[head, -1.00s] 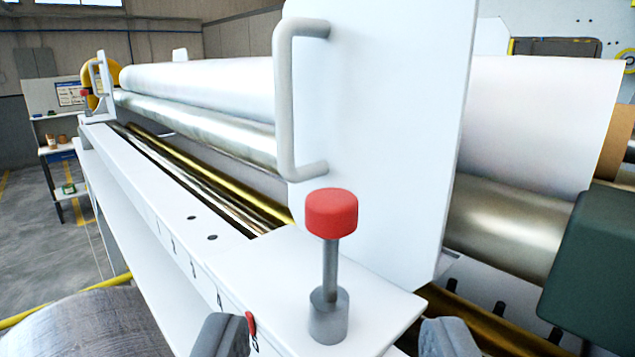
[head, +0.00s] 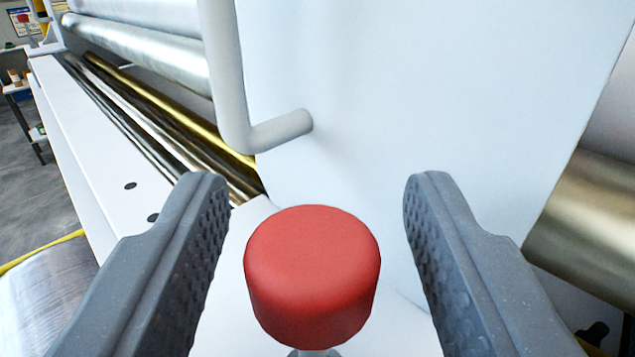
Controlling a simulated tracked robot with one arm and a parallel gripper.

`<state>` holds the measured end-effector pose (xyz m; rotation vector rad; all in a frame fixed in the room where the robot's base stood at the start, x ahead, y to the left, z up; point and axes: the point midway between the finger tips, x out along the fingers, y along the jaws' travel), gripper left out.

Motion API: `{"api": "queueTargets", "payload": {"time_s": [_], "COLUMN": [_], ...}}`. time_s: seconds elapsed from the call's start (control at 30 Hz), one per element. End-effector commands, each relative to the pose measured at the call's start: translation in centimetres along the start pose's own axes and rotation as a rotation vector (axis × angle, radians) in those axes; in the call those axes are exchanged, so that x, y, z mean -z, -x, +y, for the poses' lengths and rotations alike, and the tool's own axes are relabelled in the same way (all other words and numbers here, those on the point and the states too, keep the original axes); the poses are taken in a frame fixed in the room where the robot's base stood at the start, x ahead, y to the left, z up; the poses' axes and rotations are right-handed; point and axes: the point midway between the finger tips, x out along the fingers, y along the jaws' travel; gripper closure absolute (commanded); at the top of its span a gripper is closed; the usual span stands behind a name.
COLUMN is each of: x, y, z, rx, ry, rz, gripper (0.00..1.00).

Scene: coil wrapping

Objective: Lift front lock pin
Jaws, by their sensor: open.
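The front lock pin has a red cylindrical knob (head: 312,275) on a thin grey stem, and it stands upright on the white machine frame. Most of the stem and the collar below are hidden under the knob. My gripper (head: 317,190) is open, with one grey ridged finger on each side of the knob. Both fingers are apart from the knob, with a gap on either side.
A white upright plate (head: 420,90) with a pale bar handle (head: 230,90) stands just behind the knob. Metal rollers (head: 140,55) run off to the left, and another roller (head: 590,220) is at the right. A wrapped coil (head: 45,300) lies at lower left.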

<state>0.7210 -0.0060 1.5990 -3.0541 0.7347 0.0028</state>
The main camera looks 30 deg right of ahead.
Motion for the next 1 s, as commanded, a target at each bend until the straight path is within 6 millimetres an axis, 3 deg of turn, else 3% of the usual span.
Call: {"api": "queueTargets", "payload": {"time_s": [0.33,0.37,0.5,0.53,0.73,1.0], "x": [0.0,0.0,0.0,0.0,0.5,2.9], "y": [-0.2,-0.2,-0.1,-0.1,-0.2,-0.2], "z": [-0.1,-0.1,-0.1,-0.1,-0.1,-0.1], "rx": [0.001,0.001,0.001,0.001,0.003,0.003], "ry": [0.0,0.0,0.0,0.0,0.0,-0.002], "rz": [0.001,0.001,0.001,0.001,0.001,0.0], "gripper": [0.53,0.59,0.98,1.0,1.0,1.0]}}
